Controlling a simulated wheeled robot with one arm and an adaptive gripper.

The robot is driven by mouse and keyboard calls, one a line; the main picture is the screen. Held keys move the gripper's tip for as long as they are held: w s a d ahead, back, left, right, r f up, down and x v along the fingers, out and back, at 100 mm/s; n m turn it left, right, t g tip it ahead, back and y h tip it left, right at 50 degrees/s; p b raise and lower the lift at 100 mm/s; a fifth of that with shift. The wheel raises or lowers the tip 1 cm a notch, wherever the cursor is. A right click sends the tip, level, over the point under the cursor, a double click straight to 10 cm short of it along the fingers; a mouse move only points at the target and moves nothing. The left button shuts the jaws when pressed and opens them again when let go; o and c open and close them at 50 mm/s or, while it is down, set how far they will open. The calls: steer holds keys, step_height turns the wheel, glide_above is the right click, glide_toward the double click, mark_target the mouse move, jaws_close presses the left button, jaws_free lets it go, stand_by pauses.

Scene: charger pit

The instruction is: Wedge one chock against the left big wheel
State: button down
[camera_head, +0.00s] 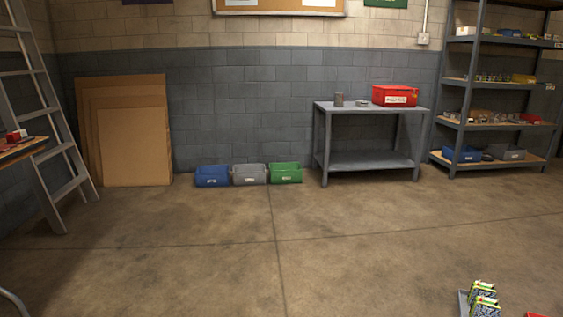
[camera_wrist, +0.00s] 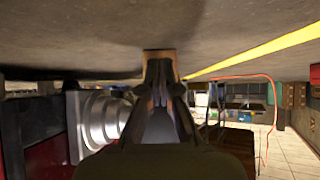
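In the wrist view, my gripper (camera_wrist: 160,80) reaches forward in the middle of the picture, its dark fingers close together. A small brown, wood-coloured block, which looks like a chock (camera_wrist: 160,54), sits at the fingertips, and the fingers appear shut on it. Much of it is hidden by the fingers. No big wheel can be made out for certain in either view. A silver round metal part (camera_wrist: 95,122) and a dark red body stand close on the left of the wrist view; I cannot tell what they belong to. My gripper is outside the head view.
In the head view, blue, grey and green bins (camera_head: 285,173) line the wall beside a workbench (camera_head: 368,160) with a red box (camera_head: 395,95). Shelves (camera_head: 490,125) stand right, a ladder (camera_head: 55,130) left. Small cartons (camera_head: 483,298) lie at the lower right. The middle floor is clear.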

steer(key=shift+s+d, duration=0.35)
steer(key=shift+d, duration=0.35)
steer(key=shift+s+d, duration=0.35)
steer(key=shift+d, duration=0.4)
steer(key=shift+s+d, duration=0.35)
steer(key=shift+d, duration=0.35)
stand_by(1.9)
steer(key=shift+a+f+p+v, duration=0.15)
steer(key=shift+p+v, duration=0.15)
steer(key=shift+v, duration=0.65)
steer(key=shift+a+f+p+v, duration=0.1)
steer(key=shift+p+v, duration=0.15)
steer(key=shift+v, duration=0.7)
steer(key=shift+a+f+p+v, duration=0.15)
steer(key=shift+p+v, duration=0.15)
steer(key=shift+v, duration=0.7)
steer(key=shift+w+d, duration=0.1)
